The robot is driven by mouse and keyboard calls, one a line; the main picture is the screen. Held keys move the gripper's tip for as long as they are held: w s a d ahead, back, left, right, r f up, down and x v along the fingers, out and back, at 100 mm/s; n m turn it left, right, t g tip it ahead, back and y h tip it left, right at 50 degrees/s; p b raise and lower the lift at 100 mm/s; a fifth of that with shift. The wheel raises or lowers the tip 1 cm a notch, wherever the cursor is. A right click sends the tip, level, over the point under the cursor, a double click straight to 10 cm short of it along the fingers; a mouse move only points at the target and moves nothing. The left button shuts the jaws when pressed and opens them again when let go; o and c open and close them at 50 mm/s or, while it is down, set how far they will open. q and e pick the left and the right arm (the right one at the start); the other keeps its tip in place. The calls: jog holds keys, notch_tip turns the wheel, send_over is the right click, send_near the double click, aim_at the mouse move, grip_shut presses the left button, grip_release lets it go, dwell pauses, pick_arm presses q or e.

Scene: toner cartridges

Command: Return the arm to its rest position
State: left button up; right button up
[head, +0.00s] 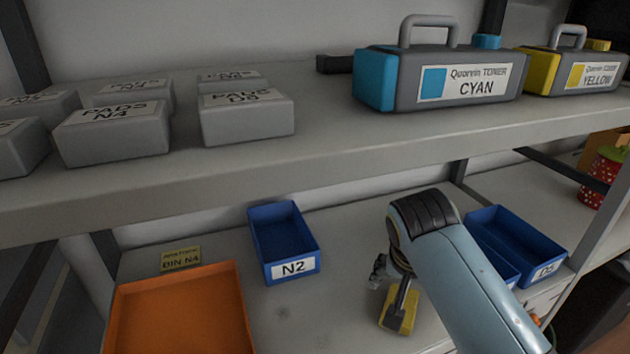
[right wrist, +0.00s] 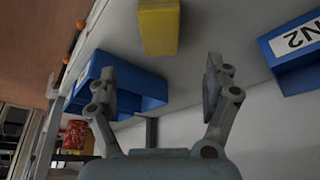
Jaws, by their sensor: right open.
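My right arm comes in from the lower right in the head view, over the lower shelf (head: 345,225). Its gripper (head: 388,275) is partly hidden behind my wrist there. In the right wrist view the two fingers of this gripper (right wrist: 160,80) stand wide apart, with nothing between them. A yellow block (head: 397,318) lies on the lower shelf close to the gripper in the head view. It also shows beyond the fingers in the right wrist view (right wrist: 158,27), apart from them. My left gripper is in neither view.
A blue N2 bin (head: 284,268) stands left of the arm, and blue bins (head: 545,248) stand right, partly hidden by it. An orange tray (head: 238,300) is at lower left. The upper shelf (head: 330,155) overhangs, bearing grey pads boxes (head: 247,120), a cyan cartridge (head: 375,80) and a yellow cartridge (head: 538,72).

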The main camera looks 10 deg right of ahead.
jog(key=s+d+r+n+y, duration=0.1)
jog(key=s+r+n, duration=0.3)
jog(key=s, duration=0.7)
jog(key=s+r+n+y, duration=0.1)
jog(key=s+r+n, duration=0.35)
jog(key=s, duration=0.65)
notch_tip(320, 180, down, 38)
jog(key=d+g+b, duration=0.1)
jog(key=d+b, duration=0.2)
jog(key=b, duration=1)
pick_arm(q)
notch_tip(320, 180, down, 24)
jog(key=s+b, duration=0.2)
jog(key=b, duration=0.9)
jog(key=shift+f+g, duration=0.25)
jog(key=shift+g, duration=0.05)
pick_arm(e)
jog(key=s+f, duration=1)
jog(key=f, duration=0.4)
jog(key=s+f+g, duration=0.1)
jog(key=s+f, duration=0.9)
jog(key=f, duration=0.5)
jog(key=shift+s+d+f+g, duration=0.2)
jog(key=shift+d+g, duration=0.1)
jog(key=shift+d, duration=0.1)
